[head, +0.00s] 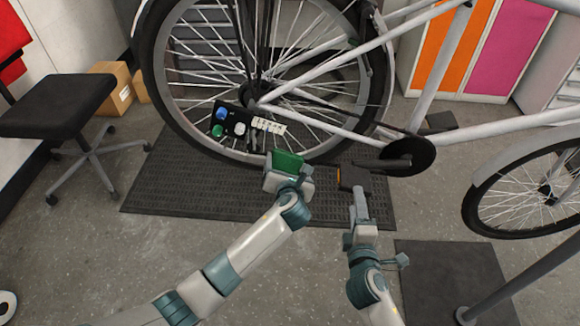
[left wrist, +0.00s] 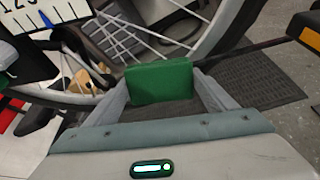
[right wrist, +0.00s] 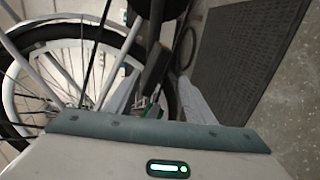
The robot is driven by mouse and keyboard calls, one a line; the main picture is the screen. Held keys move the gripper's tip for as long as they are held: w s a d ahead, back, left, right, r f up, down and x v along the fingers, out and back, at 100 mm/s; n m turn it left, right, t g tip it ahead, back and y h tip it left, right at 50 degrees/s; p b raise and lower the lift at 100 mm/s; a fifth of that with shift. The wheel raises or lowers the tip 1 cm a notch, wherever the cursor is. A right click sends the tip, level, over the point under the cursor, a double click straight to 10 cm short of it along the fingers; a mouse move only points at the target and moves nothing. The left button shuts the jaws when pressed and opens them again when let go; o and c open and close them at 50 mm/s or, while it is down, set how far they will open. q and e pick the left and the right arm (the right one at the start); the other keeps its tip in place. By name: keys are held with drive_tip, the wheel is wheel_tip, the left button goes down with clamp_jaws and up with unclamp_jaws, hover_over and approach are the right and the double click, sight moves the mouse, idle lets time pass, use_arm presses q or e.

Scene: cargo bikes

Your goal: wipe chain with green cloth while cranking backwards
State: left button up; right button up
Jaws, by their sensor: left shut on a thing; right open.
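The green cloth (head: 286,162) is in my left gripper (head: 288,178), low in front of the rear wheel. In the left wrist view the cloth (left wrist: 160,81) stands as a flat block between both fingers. A dark strip that looks like the chain (left wrist: 245,50) runs right from beside the cloth; I cannot tell whether they touch. The black chainring (head: 410,156) and crank are to the right, with a pedal (head: 354,178) at the crank's end. My right gripper (head: 359,205) is open just below the pedal. In the right wrist view a dark part (right wrist: 156,65) shows between its fingers.
The rear wheel (head: 165,100) stands over a black mat (head: 165,185). A dark board with coloured items (head: 235,122) is beside the hub. A black stool (head: 60,105) is at left; another mat (head: 450,275) and the front wheel (head: 500,200) are at right.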

sight(355, 183)
drive_tip(key=shift+c, duration=0.6)
drive_tip(key=shift+d+r+m, duration=0.1)
drive_tip(key=shift+m, duration=0.2)
drive_tip(key=shift+s+m+t, duration=0.65)
drive_tip(key=shift+m+t, duration=0.25)
drive_tip(key=shift+m, duration=0.4)
drive_tip(key=shift+w, duration=0.15)
drive_tip(key=shift+w, duration=4.4)
